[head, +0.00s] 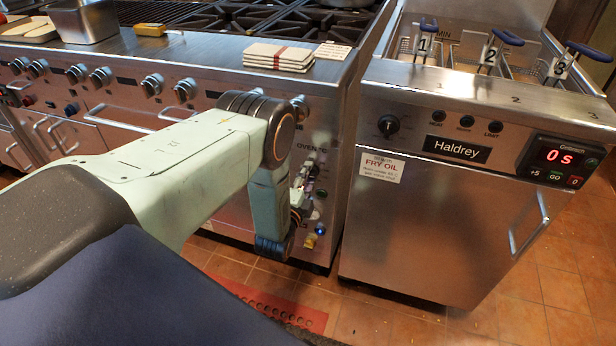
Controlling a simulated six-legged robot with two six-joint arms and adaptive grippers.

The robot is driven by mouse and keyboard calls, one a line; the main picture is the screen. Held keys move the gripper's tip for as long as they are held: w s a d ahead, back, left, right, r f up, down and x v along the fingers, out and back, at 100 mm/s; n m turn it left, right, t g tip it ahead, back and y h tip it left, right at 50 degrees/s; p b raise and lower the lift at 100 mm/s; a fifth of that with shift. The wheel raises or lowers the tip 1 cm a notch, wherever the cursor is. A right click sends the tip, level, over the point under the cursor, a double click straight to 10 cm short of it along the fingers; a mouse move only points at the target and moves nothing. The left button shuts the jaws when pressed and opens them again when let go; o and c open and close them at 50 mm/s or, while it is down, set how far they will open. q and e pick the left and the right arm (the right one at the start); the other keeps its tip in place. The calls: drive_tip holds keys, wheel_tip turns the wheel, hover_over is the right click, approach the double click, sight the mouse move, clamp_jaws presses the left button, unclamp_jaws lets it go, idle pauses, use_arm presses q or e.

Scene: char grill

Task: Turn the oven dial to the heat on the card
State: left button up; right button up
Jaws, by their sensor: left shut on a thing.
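The oven panel with the "OVEN °C" label (311,149) is on the right end of the steel range front. My left gripper (302,192) is at this panel, just below the label, and is shut on the oven dial. The dial is mostly hidden behind the gripper and wrist, so its pointer and setting cannot be read. A small white card (333,51) with print sits on the range's front ledge above the panel; its text is too small to read. My right gripper is not in view.
A red mat (268,304) lies on the tiled floor.

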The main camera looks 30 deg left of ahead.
use_arm(q)
drive_tip(key=o, duration=1.2)
drive_tip(key=shift+c, duration=0.2)
drive_tip(key=shift+s, duration=0.15)
drive_tip(key=v, duration=1.2)
